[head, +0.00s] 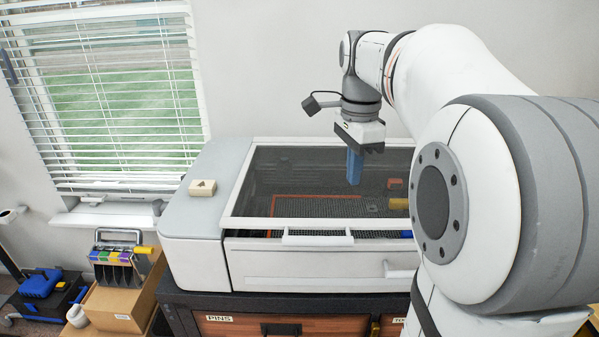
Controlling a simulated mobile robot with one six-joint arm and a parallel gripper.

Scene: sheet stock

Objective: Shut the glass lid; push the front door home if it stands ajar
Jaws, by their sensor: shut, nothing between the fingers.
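The machine (195,215) has a pale grey body with a glass lid (300,183) in a white frame. The lid lies low and nearly flat over the bed, with a white handle (317,239) on its front bar. The white front door (300,265) is upright or nearly so, with a handle (400,272) partly behind my arm. A dark strip of bed shows between lid bar and door top; I cannot tell whether either is fully shut. My gripper (354,181), with blue fingers, is shut and empty, pointing down over the glass. My arm hides the machine's right side.
A small beige block (202,187) sits on the machine's left top panel. Orange, red and yellow pieces show through the glass. Drawers (285,327) are below. A cardboard box (120,303) with a tool caddy (122,260) stands left. Clear wall lies behind.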

